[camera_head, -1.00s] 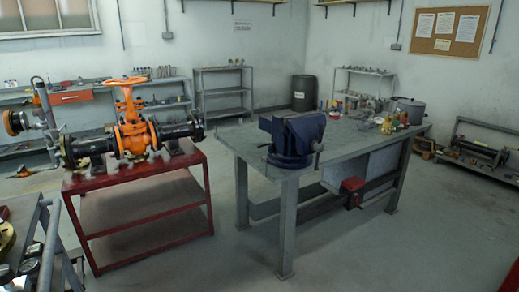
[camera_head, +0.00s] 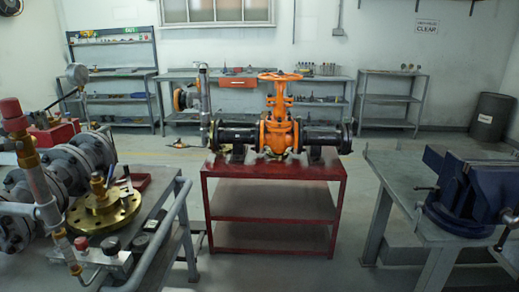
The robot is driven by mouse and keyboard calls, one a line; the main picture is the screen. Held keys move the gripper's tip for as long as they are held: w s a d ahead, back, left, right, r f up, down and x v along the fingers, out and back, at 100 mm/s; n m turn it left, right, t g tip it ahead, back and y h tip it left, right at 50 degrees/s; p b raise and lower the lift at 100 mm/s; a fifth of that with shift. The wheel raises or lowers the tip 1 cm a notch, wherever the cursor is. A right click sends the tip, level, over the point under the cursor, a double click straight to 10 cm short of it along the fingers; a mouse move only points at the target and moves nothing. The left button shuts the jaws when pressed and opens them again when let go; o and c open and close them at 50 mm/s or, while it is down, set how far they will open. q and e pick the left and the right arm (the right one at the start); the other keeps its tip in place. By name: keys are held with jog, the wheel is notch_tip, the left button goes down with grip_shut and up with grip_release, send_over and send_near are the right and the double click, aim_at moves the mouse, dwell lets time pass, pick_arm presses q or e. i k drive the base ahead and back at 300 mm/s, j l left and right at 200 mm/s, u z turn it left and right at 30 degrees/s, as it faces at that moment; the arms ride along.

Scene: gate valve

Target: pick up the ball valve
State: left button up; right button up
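I cannot pick out a ball valve for certain. A small brass fitting (camera_head: 98,186) stands upright on a round brass flange (camera_head: 104,212) on the grey cart at the left; it is too small to tell its type. An orange gate valve (camera_head: 278,128) with a handwheel on top sits in a black pipe (camera_head: 325,136) on a red stand (camera_head: 272,172) in the middle. Neither of my grippers is in view.
The grey cart (camera_head: 182,205) at the left also bears large grey flanged pipework (camera_head: 62,172) and gauges. A workbench (camera_head: 392,182) with a blue vise (camera_head: 462,190) stands at the right. Shelves (camera_head: 390,100) line the back wall. Floor is free in front of the red stand.

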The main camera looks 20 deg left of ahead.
aim_at(97, 184)
jog(key=i+u, duration=0.2)
jog(key=u, duration=0.2)
jog(key=i+l+u, duration=0.15)
jog(key=u, duration=0.25)
jog(key=i+l+u, duration=0.15)
jog(key=u, duration=0.25)
jog(key=i+l+u, duration=0.15)
jog(key=u, duration=0.25)
jog(key=i+l+u, duration=0.2)
jog(key=u, duration=0.25)
jog(key=i+l+u, duration=0.1)
jog(key=l+u, duration=0.15)
jog(key=u, duration=0.15)
jog(key=l+u, duration=0.25)
jog(key=u, duration=0.15)
jog(key=i+l+u, duration=0.1)
jog(key=l+u, duration=0.35)
jog(key=j, duration=0.1)
